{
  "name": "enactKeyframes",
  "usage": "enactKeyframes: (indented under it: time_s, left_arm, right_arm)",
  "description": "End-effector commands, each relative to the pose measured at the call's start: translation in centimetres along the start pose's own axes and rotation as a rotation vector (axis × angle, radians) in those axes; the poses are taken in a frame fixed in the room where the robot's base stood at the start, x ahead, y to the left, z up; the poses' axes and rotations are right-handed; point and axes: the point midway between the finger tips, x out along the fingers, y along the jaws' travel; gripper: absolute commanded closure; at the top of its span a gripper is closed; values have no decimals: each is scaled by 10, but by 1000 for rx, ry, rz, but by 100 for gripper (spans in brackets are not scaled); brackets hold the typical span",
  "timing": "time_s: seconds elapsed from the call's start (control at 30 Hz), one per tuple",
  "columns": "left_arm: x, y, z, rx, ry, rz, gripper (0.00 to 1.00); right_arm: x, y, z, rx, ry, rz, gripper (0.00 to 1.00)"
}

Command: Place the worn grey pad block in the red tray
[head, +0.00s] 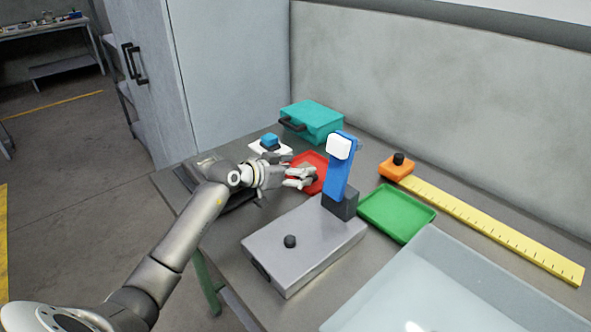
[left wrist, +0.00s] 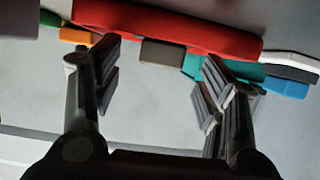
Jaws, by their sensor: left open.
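The red tray (head: 318,160) lies on the table between the teal case and the blue upright arm. My left gripper (head: 302,177) is at its near left side and covers part of it. In the left wrist view, which looks upside down, the red tray's wall (left wrist: 170,29) spans the top. A grey block (left wrist: 162,52) shows against that wall, between my spread fingers (left wrist: 160,95) and touching neither. I cannot tell whether it rests inside the tray or behind it. It is hidden in the head view. My right gripper is out of view.
The blue arm (head: 340,180) with a white pad (head: 341,146) rises from the grey machine base (head: 305,240). A teal case (head: 318,122), a blue button on a white base (head: 269,143), a green tray (head: 396,212) and a yellow ruler (head: 490,228) stand around.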

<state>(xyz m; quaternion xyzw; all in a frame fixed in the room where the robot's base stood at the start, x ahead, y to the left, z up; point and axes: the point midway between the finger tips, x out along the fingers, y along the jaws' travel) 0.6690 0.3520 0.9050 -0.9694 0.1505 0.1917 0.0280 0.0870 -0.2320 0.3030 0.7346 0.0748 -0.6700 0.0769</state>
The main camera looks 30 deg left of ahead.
Motion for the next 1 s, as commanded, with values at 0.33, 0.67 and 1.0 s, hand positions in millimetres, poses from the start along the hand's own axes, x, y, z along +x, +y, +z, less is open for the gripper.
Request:
enactKeyframes:
  time_s: [0.33, 0.67, 1.0]
  left_arm:
    - [-28, 0, 0, 2, 0, 0, 34]
    - [-71, 0, 0, 0, 0, 0, 34]
    - [-75, 0, 0, 0, 1, 0, 34]
  right_arm:
    - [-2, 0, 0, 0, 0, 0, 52]
    - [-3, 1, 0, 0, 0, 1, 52]
    - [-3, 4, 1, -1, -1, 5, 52]
